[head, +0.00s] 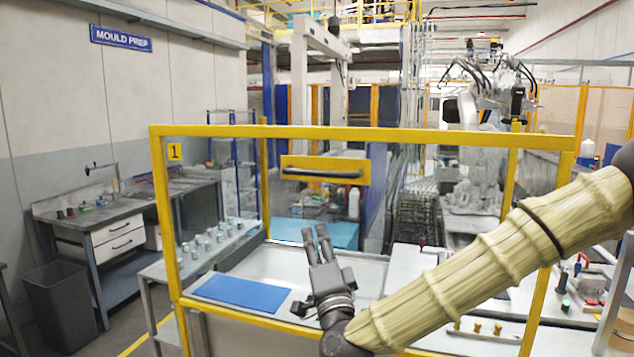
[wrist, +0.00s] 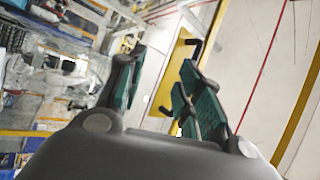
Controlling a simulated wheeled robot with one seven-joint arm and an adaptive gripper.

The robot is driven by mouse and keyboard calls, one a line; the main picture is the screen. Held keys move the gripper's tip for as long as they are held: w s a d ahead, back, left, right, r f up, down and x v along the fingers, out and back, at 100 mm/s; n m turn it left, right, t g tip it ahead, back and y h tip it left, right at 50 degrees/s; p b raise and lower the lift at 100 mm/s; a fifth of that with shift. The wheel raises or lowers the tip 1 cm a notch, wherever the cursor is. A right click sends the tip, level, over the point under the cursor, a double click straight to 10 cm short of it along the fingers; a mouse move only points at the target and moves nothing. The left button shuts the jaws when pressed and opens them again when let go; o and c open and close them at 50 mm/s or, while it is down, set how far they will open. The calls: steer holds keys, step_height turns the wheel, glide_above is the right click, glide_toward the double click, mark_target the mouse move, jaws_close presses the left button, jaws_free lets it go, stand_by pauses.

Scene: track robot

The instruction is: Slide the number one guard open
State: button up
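The number one guard (head: 400,134) is a clear panel in a yellow frame, with a small "1" plate (head: 174,152) at its upper left. It stands across the bench and looks shut. A yellow plate (head: 325,170) with a dark horizontal bar handle (head: 323,173) is fixed to its upper part. My gripper (head: 314,231) is below the handle in the head view, fingers pointing up, empty. In the wrist view my gripper (wrist: 155,68) has its fingers apart. The yellow plate (wrist: 177,62) and dark handle (wrist: 196,47) show beyond them, partly hidden by the right finger.
Behind the panel are a blue mat (head: 242,292) and several small cylinders on the bench. A side bench (head: 110,212) and dark bin (head: 60,305) stand at left. A white machine (head: 475,165) stands behind at right. My arm crosses the lower right.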

steer(key=m+t+h, duration=0.1)
steer(key=m+t, duration=0.1)
glide_toward(317, 174)
steer(key=p+x, duration=0.5)
steer(key=x, duration=0.4)
steer(key=shift+w+r+p, duration=0.25)
steer(key=shift+w+p, duration=0.3)
steer(key=shift+w, duration=0.25)
jaws_close()
